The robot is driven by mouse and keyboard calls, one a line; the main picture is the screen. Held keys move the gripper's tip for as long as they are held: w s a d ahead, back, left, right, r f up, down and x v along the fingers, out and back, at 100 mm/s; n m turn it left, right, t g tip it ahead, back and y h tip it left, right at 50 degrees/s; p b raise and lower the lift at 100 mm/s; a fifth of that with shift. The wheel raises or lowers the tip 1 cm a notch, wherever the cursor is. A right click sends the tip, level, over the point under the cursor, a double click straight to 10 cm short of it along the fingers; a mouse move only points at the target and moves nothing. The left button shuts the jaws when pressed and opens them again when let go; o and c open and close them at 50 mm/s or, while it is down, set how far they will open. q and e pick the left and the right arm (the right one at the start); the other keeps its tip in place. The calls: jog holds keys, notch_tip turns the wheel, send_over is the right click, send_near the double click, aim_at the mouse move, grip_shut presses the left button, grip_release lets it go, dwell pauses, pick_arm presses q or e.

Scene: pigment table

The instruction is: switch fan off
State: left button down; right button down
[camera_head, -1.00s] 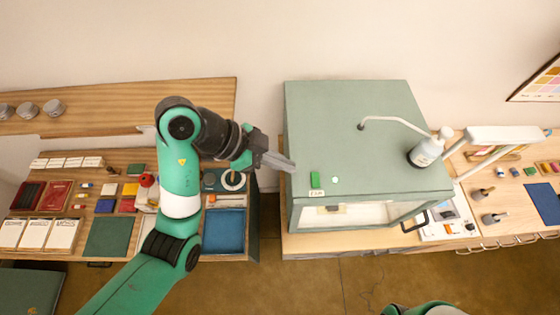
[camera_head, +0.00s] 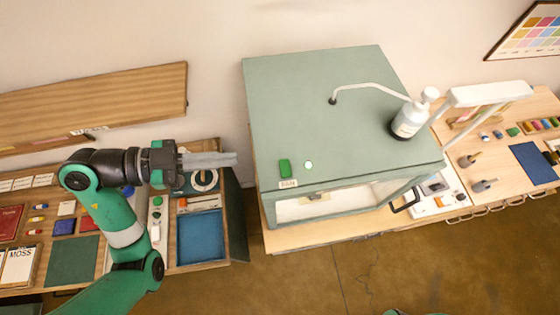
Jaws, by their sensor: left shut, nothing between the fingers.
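The fan is not plainly identifiable. A green-grey cabinet (camera_head: 330,115) with a glass front stands right of centre. A small label (camera_head: 288,184) is below the switch, too small to read surely. My left gripper (camera_head: 236,159) is shut and empty, pointing right, to the left of the cabinet and apart from the switch. My right gripper is out of view.
A bottle (camera_head: 409,119) and a bent thin tube (camera_head: 370,87) are on the cabinet top. A white lamp arm (camera_head: 490,93) stands at right. A blue tray (camera_head: 200,236) and small coloured blocks lie on the left bench. A wooden shelf (camera_head: 90,105) is behind my left arm.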

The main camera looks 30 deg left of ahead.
pick_arm(q)
jog(key=shift+d, duration=0.1)
send_over(274, 168)
jog(key=f, duration=0.2)
jog(key=shift+s+d+f+b, duration=0.15)
jog(key=shift+d+f+b, duration=0.2)
jog(key=shift+d, duration=0.05)
jog(key=f, duration=0.1)
jog(key=f+b, duration=0.1)
jog(key=f, duration=0.1)
jog(key=shift+a+f, duration=0.3)
jog(key=shift+a, duration=0.05)
